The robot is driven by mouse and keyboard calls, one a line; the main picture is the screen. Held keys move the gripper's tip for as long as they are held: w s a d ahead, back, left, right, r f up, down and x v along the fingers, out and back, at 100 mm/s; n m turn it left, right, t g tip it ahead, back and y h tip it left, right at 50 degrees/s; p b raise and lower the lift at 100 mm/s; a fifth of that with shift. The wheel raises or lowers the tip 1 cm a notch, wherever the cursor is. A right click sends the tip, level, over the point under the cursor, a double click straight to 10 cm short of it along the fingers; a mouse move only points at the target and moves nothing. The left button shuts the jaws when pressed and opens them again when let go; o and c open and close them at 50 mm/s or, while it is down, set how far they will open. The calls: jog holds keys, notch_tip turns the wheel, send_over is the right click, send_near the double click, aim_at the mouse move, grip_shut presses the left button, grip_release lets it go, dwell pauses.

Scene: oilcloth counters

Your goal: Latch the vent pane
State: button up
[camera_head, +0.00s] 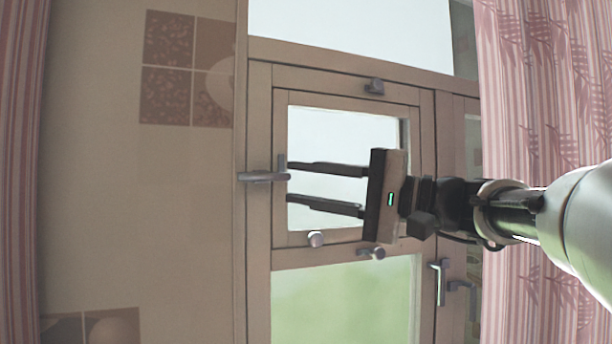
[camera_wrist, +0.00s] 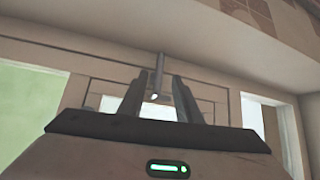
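The vent pane (camera_head: 340,128) is a small glazed sash in a brown wooden window frame, at the middle of the head view. It looks close to flush with its frame; a slight gap cannot be judged. A grey metal latch handle (camera_head: 262,177) sits at the pane's left edge, with a short crosspiece at its end. My gripper (camera_head: 289,181) is open, its two black fingers reaching across the pane toward this handle. In the wrist view the handle (camera_wrist: 159,72) shows between and beyond the fingertips. Contact is not clear, and nothing appears held.
Another handle (camera_head: 438,281) is at lower right. A pink curtain (camera_head: 510,80) hangs behind my arm. The tiled wall (camera_head: 168,95) is left.

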aim_at(264, 178)
jog(key=x, duration=0.6)
jog(key=shift+p, duration=0.4)
grip_shut()
